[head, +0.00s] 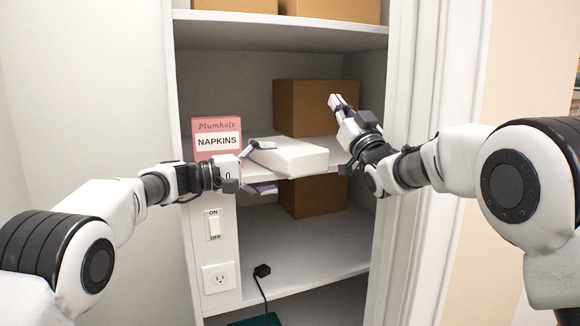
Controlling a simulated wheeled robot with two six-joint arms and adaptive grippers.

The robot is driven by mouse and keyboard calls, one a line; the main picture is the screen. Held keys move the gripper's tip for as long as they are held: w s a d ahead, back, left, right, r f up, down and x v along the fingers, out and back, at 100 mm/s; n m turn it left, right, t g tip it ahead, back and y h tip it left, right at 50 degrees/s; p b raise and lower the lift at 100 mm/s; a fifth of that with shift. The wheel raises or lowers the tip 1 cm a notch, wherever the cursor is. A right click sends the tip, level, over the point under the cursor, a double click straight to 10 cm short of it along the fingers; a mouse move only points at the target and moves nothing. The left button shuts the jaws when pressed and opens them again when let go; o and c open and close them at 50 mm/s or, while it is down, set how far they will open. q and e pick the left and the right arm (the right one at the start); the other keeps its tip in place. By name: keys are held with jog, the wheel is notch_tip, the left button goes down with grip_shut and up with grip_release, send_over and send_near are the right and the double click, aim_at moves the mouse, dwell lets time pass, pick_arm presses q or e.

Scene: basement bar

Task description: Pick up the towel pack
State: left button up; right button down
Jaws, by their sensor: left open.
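A plain white flat pack (297,157), which looks like the towel pack, lies on the middle shelf, with its near end at the shelf's front edge. My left gripper (262,167) is open at the pack's left side. Its upper finger shows over the pack's top left corner and its lower finger shows below the pack. I cannot tell whether either finger touches it. My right gripper (340,103) is raised to the right of the pack, in front of a brown box, and its finger gap is not clear.
A pink napkins box (217,130) stands left of the pack. A brown box (300,107) stands behind it, and another brown box (313,196) is on the shelf below. A switch (214,225), an outlet (219,277) and a black plug (262,270) are lower down. The door frame (402,150) bounds the right.

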aim_at(295, 165)
pick_arm(q)
jog(key=x, duration=0.5)
jog(key=shift+w+d, duration=0.2)
jog(key=shift+d, duration=0.45)
jog(key=c, duration=1.5)
pick_arm(e)
jog(key=shift+r, duration=0.6)
jog(key=shift+s+f, duration=0.1)
jog(key=v, duration=1.1)
jog(key=shift+s+f, duration=0.25)
jog(key=shift+s, duration=0.05)
